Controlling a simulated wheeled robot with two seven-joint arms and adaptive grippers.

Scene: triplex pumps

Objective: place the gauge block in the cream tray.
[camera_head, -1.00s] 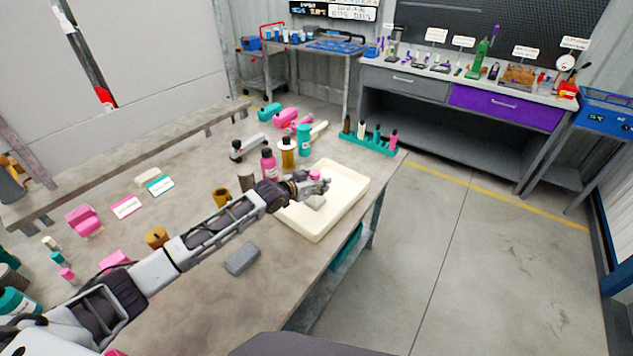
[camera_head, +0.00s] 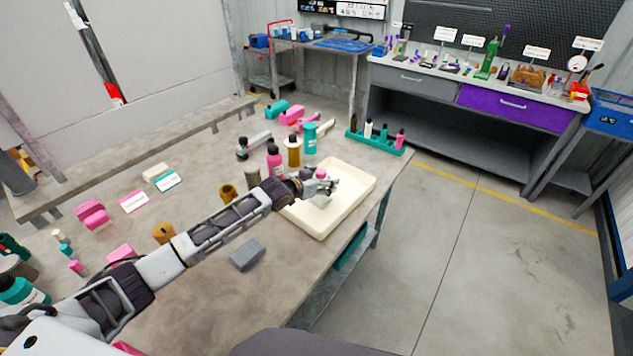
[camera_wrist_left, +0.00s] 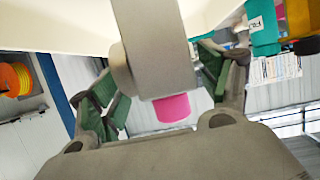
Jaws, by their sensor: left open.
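The cream tray (camera_head: 367,185) lies at the right edge of the workbench. My left gripper (camera_head: 326,187) is over the tray and open. A grey piece with a pink end, which looks like the gauge block, is in the tray at the gripper; its grey lower part (camera_head: 320,201) shows below the fingers. In the left wrist view the grey piece (camera_wrist_left: 155,45) stands between the two spread, green-padded fingers (camera_wrist_left: 165,85), with its pink end (camera_wrist_left: 172,107) toward the palm. The fingers hide part of it in the head view. My right gripper is out of view.
A separate grey block (camera_head: 247,254) lies on the bench in front of my left arm. A pink bottle (camera_head: 275,162), an amber bottle (camera_head: 293,151) and a teal bottle (camera_head: 310,138) stand behind the tray. A teal rack (camera_head: 376,143) stands at the far right bench end.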

